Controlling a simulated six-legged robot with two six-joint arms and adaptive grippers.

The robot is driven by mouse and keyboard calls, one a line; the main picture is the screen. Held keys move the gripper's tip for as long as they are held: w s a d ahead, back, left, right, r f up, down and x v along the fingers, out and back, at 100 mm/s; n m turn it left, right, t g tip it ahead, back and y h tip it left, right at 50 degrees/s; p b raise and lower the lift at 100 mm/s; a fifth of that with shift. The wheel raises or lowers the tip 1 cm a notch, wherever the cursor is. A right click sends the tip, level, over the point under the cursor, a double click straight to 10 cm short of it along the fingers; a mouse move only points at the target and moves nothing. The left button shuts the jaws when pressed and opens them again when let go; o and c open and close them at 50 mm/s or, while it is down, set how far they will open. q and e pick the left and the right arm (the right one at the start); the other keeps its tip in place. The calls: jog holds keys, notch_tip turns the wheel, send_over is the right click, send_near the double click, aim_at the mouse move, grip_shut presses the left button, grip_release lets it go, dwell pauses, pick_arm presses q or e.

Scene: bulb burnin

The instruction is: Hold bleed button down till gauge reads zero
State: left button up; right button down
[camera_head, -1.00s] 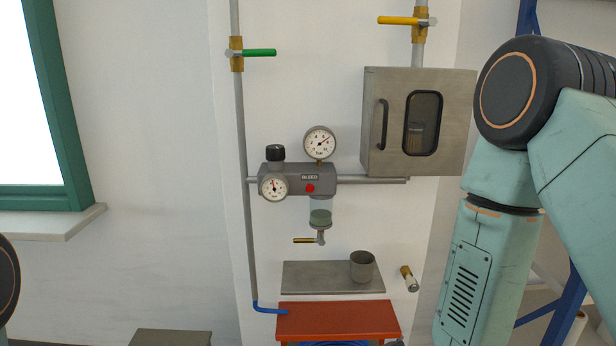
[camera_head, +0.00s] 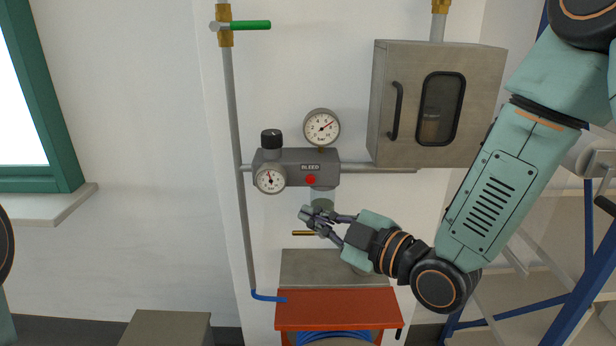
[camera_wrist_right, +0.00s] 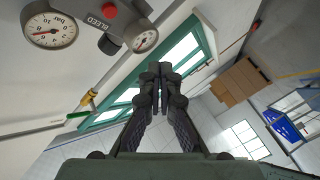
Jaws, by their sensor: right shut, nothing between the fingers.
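The red bleed button (camera_head: 310,180) sits on the front of the grey regulator block (camera_head: 325,172), under the BLEED label. The button also shows in the right wrist view (camera_wrist_right: 109,10). A lower gauge (camera_head: 271,180) is at the block's left end. My right gripper (camera_head: 306,214) is shut and empty, just below the button and apart from it, in front of the clear bowl (camera_head: 322,196). My left gripper is out of view.
A grey cabinet (camera_head: 385,60) hangs right of the block. A green-handled valve (camera_head: 250,25) is on the left pipe. A small brass lever (camera_head: 303,233) is below the bowl.

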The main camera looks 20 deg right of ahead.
aim_at(310, 180)
jog(key=shift+n, duration=0.4)
jog(key=w, duration=0.2)
jog(key=w+d, duration=0.1)
jog(key=w, duration=0.2)
jog(key=w+d, duration=0.1)
jog(key=w, duration=0.2)
jog(key=shift+d+r, duration=0.2)
dwell(0.6)
jog(key=shift+s+d+r, duration=0.1)
jog(key=shift+s, duration=0.2)
jog(key=shift+w, duration=0.2)
jog(key=shift+s, duration=0.1)
dwell(0.3)
